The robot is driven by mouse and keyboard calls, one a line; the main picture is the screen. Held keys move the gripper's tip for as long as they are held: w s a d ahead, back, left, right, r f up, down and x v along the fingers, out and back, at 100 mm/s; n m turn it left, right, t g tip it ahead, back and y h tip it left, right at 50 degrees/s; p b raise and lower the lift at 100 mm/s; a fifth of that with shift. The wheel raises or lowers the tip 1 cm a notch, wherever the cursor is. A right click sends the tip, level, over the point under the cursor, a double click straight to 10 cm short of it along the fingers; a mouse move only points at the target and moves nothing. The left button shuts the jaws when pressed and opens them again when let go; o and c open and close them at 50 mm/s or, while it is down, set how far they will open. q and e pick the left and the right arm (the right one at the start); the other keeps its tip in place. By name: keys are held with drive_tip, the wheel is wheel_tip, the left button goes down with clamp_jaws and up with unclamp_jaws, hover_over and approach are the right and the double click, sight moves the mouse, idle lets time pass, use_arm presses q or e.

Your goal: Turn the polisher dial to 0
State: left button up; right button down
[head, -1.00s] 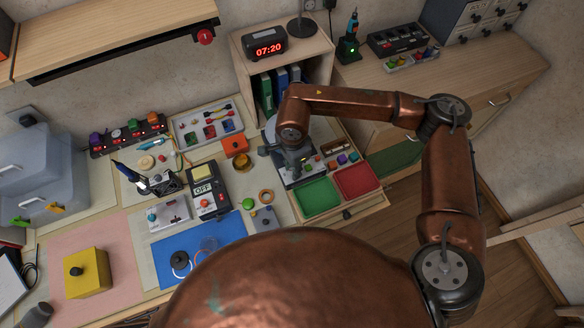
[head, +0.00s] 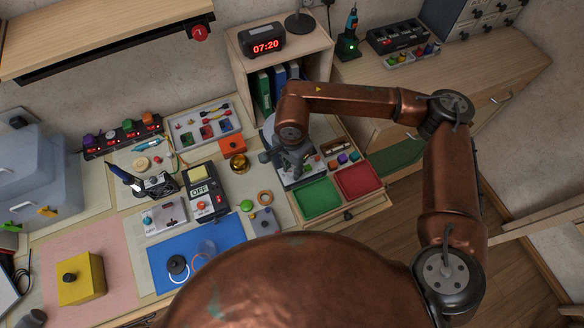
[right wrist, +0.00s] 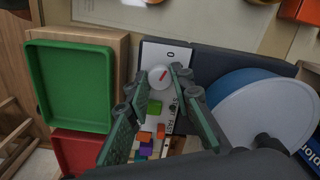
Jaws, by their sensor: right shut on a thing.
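The polisher dial (right wrist: 157,80) is a round white knob with a red pointer mark, on a white panel (right wrist: 152,50) with a 0 near its top and FAST lower down. The red mark leans up and to the right in the right wrist view. My right gripper (right wrist: 162,74) is shut on the dial, one green-grey finger on each side. The polisher's blue-and-white disc (right wrist: 265,112) lies right of it. In the head view my right gripper (head: 292,168) reaches down over the polisher and hides the dial. My left gripper is out of view.
A green tray (head: 316,198) and a red tray (head: 358,181) lie close to the right gripper. Small coloured blocks (right wrist: 158,132) sit beside the fingers. An orange box (head: 232,144), a black OFF switch box (head: 204,194) and a blue mat (head: 165,258) stand to the left.

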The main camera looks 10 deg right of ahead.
sight(292, 171)
drive_tip(key=c, duration=1.7)
unclamp_jaws()
drive_tip(key=shift+r, duration=0.1)
wheel_tip(292, 171, up, 12)
drive_tip(key=shift+f, duration=0.1)
